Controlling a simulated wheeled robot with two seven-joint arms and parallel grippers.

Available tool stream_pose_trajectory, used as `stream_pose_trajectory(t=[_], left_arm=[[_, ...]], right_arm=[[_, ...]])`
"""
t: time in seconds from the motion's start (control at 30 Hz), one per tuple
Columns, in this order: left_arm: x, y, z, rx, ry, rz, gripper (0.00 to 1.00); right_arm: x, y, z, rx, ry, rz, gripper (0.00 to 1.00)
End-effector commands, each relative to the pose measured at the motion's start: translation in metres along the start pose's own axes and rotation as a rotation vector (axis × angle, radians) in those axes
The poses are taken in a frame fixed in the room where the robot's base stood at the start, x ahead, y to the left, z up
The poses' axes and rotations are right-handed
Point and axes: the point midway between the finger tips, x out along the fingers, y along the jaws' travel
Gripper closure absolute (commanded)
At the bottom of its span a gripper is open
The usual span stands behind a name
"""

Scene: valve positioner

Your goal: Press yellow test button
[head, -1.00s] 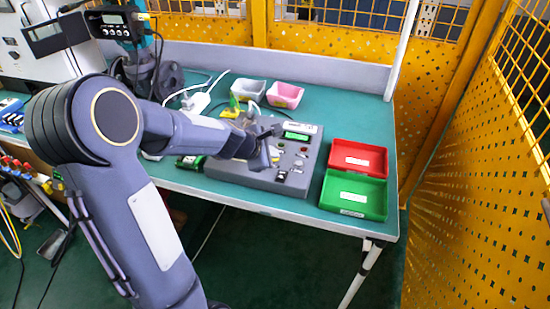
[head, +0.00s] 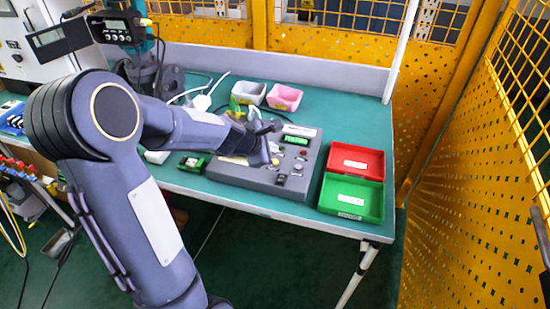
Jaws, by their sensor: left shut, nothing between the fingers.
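The grey test box (head: 262,178) stands on the green-topped bench, with a lit green display (head: 295,140) and several knobs and buttons on its top. A small yellow spot, which looks like the yellow test button (head: 275,161), shows on the panel right beside my left fingertips. My left gripper (head: 269,148) is shut and empty, low over the middle of the box. I cannot tell whether it touches the button. My left arm and gripper hide the left and back-left part of the panel. My right gripper is not in view.
A red bin (head: 357,148) and a green bin (head: 330,205) stand right of the box. A grey tray (head: 249,91) and a pink tray (head: 284,97) stand behind it. A small green device (head: 193,163) lies to its left. Yellow perforated fencing (head: 475,200) closes the right side.

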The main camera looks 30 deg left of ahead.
Motion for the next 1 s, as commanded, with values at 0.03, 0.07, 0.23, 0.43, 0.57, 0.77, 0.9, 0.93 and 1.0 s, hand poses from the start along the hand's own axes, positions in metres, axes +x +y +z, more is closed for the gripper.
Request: stream_pose_trajectory(t=[0.03,0.07,0.23,0.43,0.57,0.77,0.9,0.93,1.0], left_arm=[[-0.008,0.006,0.006,0.000,0.000,0.000,1.00],[-0.010,0.007,0.007,0.000,0.000,0.000,1.00],[-0.022,0.016,0.016,0.000,0.000,0.000,1.00],[-0.024,0.018,0.018,0.000,0.000,0.000,1.00],[-0.024,0.017,0.017,0.000,0.000,0.000,1.00],[-0.024,0.017,0.017,0.000,0.000,0.000,1.00],[-0.024,0.017,0.017,0.000,0.000,0.000,1.00],[-0.024,0.017,0.017,0.000,0.000,0.000,1.00],[-0.024,0.017,0.017,0.000,0.000,0.000,1.00]], right_arm=[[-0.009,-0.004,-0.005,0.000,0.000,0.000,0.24],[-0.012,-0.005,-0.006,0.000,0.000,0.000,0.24],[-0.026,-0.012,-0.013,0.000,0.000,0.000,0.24],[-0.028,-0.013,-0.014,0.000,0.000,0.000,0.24],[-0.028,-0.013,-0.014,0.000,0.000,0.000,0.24],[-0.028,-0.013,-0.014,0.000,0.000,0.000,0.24],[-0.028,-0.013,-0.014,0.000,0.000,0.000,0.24],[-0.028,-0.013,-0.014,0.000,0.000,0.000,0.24],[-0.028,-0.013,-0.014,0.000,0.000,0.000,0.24]])
